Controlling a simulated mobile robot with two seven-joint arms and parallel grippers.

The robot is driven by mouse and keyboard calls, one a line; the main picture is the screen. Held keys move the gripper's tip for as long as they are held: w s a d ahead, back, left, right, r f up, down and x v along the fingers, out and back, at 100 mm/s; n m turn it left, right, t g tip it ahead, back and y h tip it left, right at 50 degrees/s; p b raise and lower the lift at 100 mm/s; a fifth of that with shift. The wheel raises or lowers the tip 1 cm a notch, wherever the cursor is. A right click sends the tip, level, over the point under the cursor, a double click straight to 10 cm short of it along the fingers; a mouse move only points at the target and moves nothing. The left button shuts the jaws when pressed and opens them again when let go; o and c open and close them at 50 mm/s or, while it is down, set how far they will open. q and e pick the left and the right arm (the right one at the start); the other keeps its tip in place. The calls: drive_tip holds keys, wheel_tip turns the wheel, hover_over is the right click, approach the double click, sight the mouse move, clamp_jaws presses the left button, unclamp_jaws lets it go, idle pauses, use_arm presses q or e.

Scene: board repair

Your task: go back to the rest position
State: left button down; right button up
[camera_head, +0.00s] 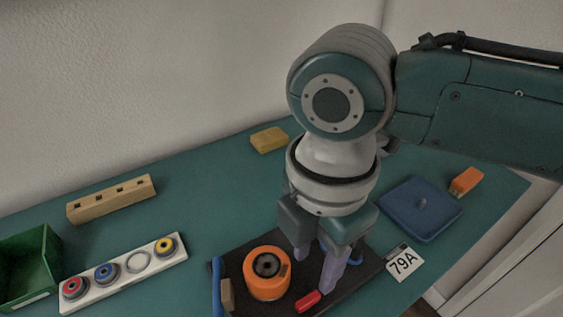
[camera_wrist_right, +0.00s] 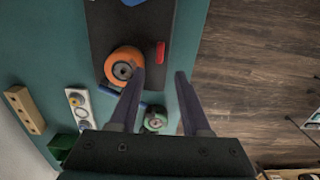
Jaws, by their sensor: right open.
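My right gripper (camera_head: 316,272) is open, with its fingers pointing down above the right side of a dark board (camera_head: 230,262) on the green table. The wrist view also shows the open, empty fingers (camera_wrist_right: 160,74). An orange wheel (camera_head: 267,273) sits on the board just left of the fingers, and it also shows in the wrist view (camera_wrist_right: 124,66). A small red piece (camera_head: 308,301) lies on the board near the fingertips. My left gripper is not in view.
At left are a green bin (camera_head: 41,268), a white strip (camera_head: 125,291) with coloured round parts, and a wooden block (camera_head: 112,198) with holes. A yellow block (camera_head: 269,139) lies behind. At right are a blue pad (camera_head: 408,222), an orange block (camera_head: 466,181) and a "79A" card (camera_head: 404,263).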

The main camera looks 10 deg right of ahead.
drive_tip(key=s+a+r+m+t+y+p, duration=0.1)
drive_tip(key=s+a+r+m+y+p, duration=0.2)
drive_tip(key=s+a+r+m+p, duration=0.25)
drive_tip(key=s+d+r+m+t+h+p, duration=0.1)
drive_tip(key=s+d+r+m+p, duration=0.3)
drive_tip(key=d+m, duration=0.35)
drive_tip(key=s+d+r+m+t+h+p, duration=0.1)
drive_tip(key=s+d+r+m+t+h, duration=0.1)
drive_tip(key=s+d+r+m, duration=0.4)
wheel_tip(320, 180, up, 35)
drive_tip(key=w+d+m+p, duration=0.1)
drive_tip(key=w+p, duration=0.1)
drive_tip(key=p, duration=3.4)
drive_tip(key=shift+w+d+r+p, duration=0.15)
drive_tip(key=shift+d+p, duration=0.2)
drive_tip(key=shift+p, duration=0.05)
